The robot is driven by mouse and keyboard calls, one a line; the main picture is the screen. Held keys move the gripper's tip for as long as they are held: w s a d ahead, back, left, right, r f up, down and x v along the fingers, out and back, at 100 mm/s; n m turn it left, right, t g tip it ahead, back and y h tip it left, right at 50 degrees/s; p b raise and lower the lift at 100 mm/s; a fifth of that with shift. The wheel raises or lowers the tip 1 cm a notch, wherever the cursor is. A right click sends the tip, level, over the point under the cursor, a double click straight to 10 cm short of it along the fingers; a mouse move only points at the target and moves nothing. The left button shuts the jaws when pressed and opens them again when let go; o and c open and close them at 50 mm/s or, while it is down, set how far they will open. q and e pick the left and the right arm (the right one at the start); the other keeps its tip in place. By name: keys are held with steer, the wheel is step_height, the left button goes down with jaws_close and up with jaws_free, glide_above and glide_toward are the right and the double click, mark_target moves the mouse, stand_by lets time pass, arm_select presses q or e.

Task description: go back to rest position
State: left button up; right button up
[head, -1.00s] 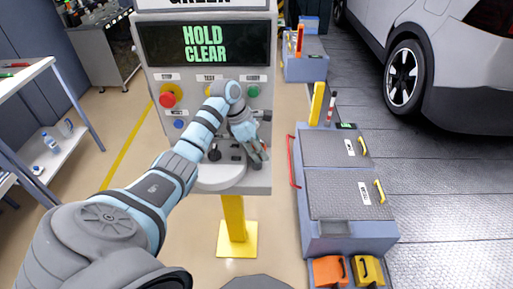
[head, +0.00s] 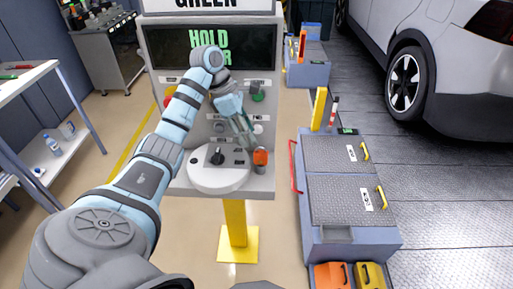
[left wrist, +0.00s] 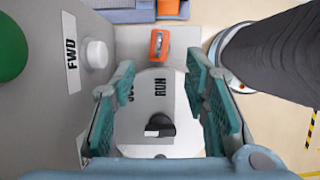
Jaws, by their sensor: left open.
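My left arm reaches in from the left to the control stand (head: 262,185). My left gripper (head: 245,137) is open and empty in front of the panel, above the small shelf. In the left wrist view the open fingers (left wrist: 160,72) show the shelf between and beyond them. An orange-topped switch (head: 261,158) stands on the shelf's right side; it also shows in the left wrist view (left wrist: 159,45). A black selector knob (head: 216,157) sits on the shelf, and it shows in the left wrist view (left wrist: 160,125) near a RUN label. My right gripper is not in view.
The stand's screen (head: 170,45) reads HOLD, its lower line mostly hidden by my arm. A green button (head: 258,95) is right of the gripper. A blue-grey cabinet (head: 320,232) stands to the right, a car (head: 450,75) behind it, a white rack (head: 45,85) at the left.

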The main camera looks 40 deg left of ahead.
arm_select(q)
steer(key=shift+v, duration=1.1)
